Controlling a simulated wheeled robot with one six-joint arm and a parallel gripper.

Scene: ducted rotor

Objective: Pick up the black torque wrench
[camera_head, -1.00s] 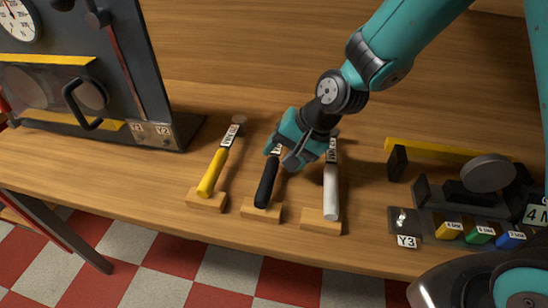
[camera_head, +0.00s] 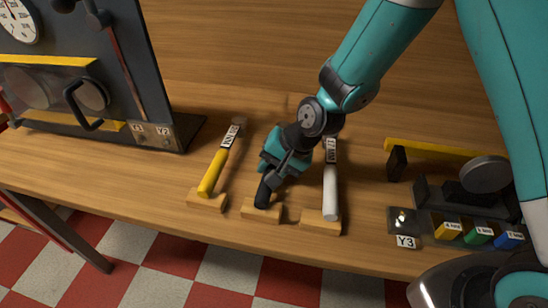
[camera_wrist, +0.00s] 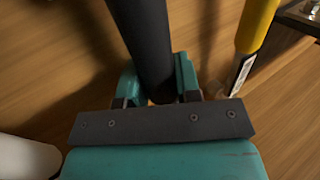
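The black torque wrench (camera_head: 263,197) lies on the bench with its handle end on a wooden block, between a yellow-handled wrench (camera_head: 212,174) and a white-handled one (camera_head: 331,189). My gripper (camera_head: 268,180) is low over the black handle and hides the rest of that wrench in the head view. In the wrist view, the black handle (camera_wrist: 150,50) runs between the two teal fingers of my gripper (camera_wrist: 158,80). The fingers are close on both sides of it. I cannot tell whether they press on it.
The yellow wrench (camera_wrist: 257,25) and the white handle (camera_wrist: 28,158) are close on either side in the wrist view. A dark gauge panel (camera_head: 90,80) stands at left. A rack with coloured blocks (camera_head: 450,232) and a round disc (camera_head: 487,172) stands at right.

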